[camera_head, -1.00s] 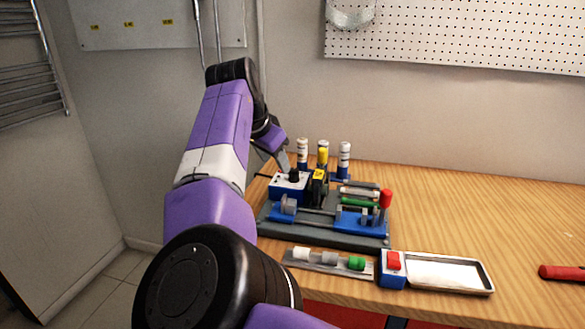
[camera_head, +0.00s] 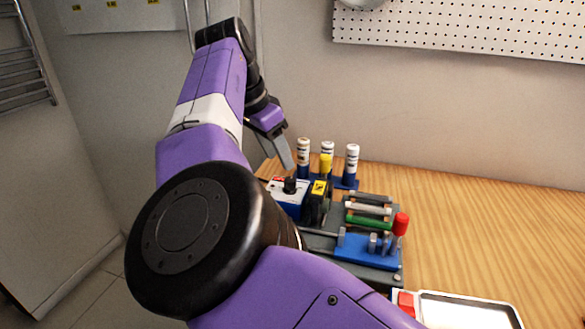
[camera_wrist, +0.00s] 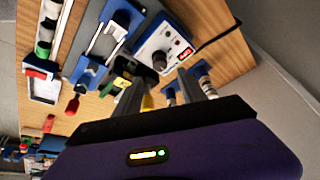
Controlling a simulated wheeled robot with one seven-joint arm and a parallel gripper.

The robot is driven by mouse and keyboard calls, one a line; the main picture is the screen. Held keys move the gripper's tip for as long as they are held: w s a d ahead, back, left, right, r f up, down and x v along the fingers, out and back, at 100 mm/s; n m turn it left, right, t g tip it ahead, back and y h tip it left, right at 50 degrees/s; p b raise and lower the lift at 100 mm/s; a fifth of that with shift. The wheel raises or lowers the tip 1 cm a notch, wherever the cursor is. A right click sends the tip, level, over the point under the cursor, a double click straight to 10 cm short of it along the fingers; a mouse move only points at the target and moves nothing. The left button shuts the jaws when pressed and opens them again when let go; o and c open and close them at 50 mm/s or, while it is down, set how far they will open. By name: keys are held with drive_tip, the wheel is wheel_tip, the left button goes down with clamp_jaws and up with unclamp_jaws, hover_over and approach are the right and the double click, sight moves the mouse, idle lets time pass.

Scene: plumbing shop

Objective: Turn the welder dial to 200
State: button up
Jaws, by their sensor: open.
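The welder (camera_head: 287,198) is a blue box with a white top panel at the bench's left end. Its black dial (camera_head: 290,185) stands up from that panel. In the wrist view the white panel (camera_wrist: 150,45) shows the dial (camera_wrist: 159,61) and a small red display (camera_wrist: 186,54) whose reading I cannot make out. My gripper (camera_head: 283,153) is above and behind the dial, apart from it in the head view. In the wrist view my gripper (camera_wrist: 160,86) is open, its two fingers spread either side of the dial's line.
A yellow-and-black device (camera_head: 317,203) stands close right of the welder. Several upright white-and-blue cylinders (camera_head: 352,160) stand behind. A blue clamp fixture (camera_head: 368,250) and a red knob (camera_head: 401,224) are nearer right. The bench's right side (camera_head: 480,220) is clear.

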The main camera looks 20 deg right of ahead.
sight(290, 179)
drive_tip(key=x, duration=0.7)
drive_tip(key=shift+w+d+f, duration=0.1)
drive_tip(key=shift+d+f, duration=0.1)
drive_tip(key=shift+f, duration=0.15)
clamp_jaws()
